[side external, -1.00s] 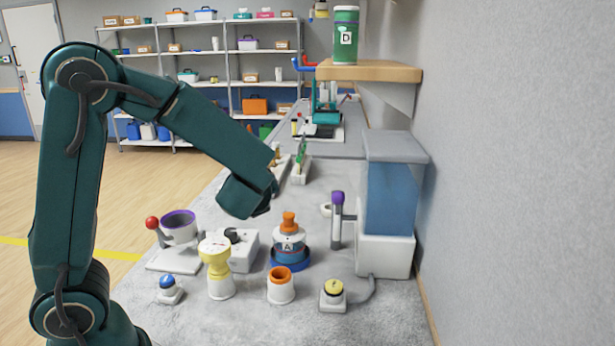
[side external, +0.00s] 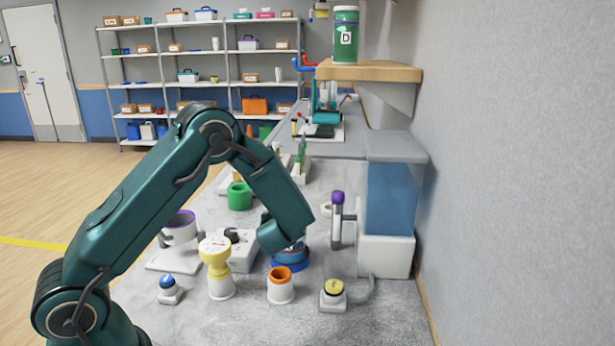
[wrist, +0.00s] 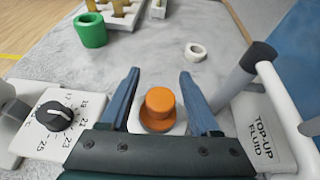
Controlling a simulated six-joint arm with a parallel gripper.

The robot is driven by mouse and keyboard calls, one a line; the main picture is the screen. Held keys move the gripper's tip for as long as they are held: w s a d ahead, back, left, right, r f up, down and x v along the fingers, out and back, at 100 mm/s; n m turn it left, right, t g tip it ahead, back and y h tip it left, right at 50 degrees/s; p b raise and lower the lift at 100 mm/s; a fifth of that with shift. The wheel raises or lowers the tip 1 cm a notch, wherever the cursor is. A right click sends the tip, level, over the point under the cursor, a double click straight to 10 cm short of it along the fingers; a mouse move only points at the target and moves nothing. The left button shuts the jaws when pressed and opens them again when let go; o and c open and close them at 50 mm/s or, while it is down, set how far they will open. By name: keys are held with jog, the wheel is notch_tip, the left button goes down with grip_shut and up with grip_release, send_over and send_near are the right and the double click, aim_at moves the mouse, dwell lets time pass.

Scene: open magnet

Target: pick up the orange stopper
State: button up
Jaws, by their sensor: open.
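The orange stopper (wrist: 159,106) shows in the wrist view, seen from above, seated on top of a pale container. My gripper (wrist: 158,80) is open, with one blue finger to the left of the stopper and one to the right, both apart from it. In the side view my gripper and wrist (side external: 283,230) hide the stopper.
A dial box (wrist: 55,118) stands to the left, and the top-up fluid dispenser (wrist: 262,130) with its handle to the right. A green cup (wrist: 91,30) and white ring (wrist: 195,50) lie beyond. In the side view, an orange-rimmed cup (side external: 281,289) stands in front.

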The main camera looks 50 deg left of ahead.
grip_shut()
dwell(0.3)
